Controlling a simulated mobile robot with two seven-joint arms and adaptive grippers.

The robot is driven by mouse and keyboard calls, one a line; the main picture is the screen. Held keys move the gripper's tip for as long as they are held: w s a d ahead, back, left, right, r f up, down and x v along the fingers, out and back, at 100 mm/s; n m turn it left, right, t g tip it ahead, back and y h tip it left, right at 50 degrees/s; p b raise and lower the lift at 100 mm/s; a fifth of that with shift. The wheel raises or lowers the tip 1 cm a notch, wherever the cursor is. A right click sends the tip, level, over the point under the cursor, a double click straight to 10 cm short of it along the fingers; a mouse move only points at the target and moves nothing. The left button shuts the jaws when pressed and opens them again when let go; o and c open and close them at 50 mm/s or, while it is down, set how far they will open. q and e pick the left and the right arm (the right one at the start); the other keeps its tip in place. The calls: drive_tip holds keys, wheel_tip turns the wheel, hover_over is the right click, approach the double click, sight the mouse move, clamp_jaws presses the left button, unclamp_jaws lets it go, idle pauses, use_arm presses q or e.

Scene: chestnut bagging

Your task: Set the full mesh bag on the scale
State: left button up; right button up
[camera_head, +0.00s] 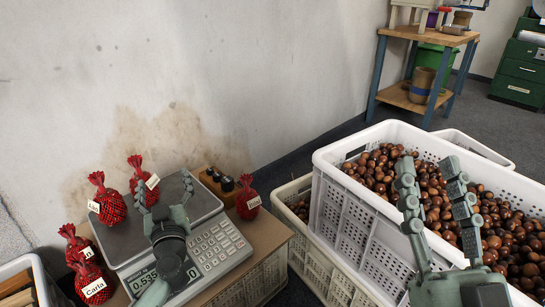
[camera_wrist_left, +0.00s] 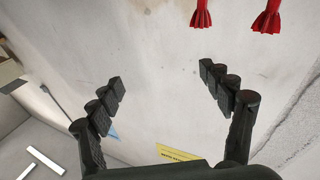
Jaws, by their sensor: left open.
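The scale stands on a bench; its metal plate (camera_head: 207,192) is partly covered by my left arm. A labelled red mesh bag (camera_head: 109,208) is at the plate's left edge and another (camera_head: 136,166) at its back; whether each rests on it is unclear. Two more bags, one (camera_head: 72,240) behind a tagged one (camera_head: 84,270), are left of the scale. Another bag (camera_head: 247,190) stands to its right. My left gripper (camera_head: 164,190) is open and empty above the plate. The left wrist view shows its spread fingers (camera_wrist_left: 162,78) and two red bag tops (camera_wrist_left: 201,14). My right gripper (camera_head: 428,168) is open and empty.
A white crate of loose chestnuts (camera_head: 350,205) stands right, under my right gripper, with another crate (camera_head: 300,237) beside it. A small wooden holder (camera_head: 215,186) is behind the scale. A stained wall (camera_head: 200,70) closes the back. A workbench (camera_head: 420,35) is farther off.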

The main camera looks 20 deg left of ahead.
use_arm(q)
drive_tip(key=s+d+r+m+t+h, duration=0.2)
drive_tip(key=s+d+r+m+h, duration=0.2)
drive_tip(key=d, duration=0.6)
drive_tip(key=s+d+r+m+t+h, duration=0.3)
drive_tip(key=s+d+r+m+h, duration=0.1)
drive_tip(key=d+r+h, duration=0.5)
drive_tip(key=s+d+r+m+t+h, duration=0.2)
drive_tip(key=s+d+r+m+h, duration=0.2)
drive_tip(key=d+r, duration=0.4)
drive_tip(key=s+d+h, duration=0.1)
drive_tip(key=d+h, duration=0.1)
drive_tip(key=d, duration=0.3)
drive_tip(key=shift+r+t+h, duration=0.3)
drive_tip(key=shift+d, duration=0.1)
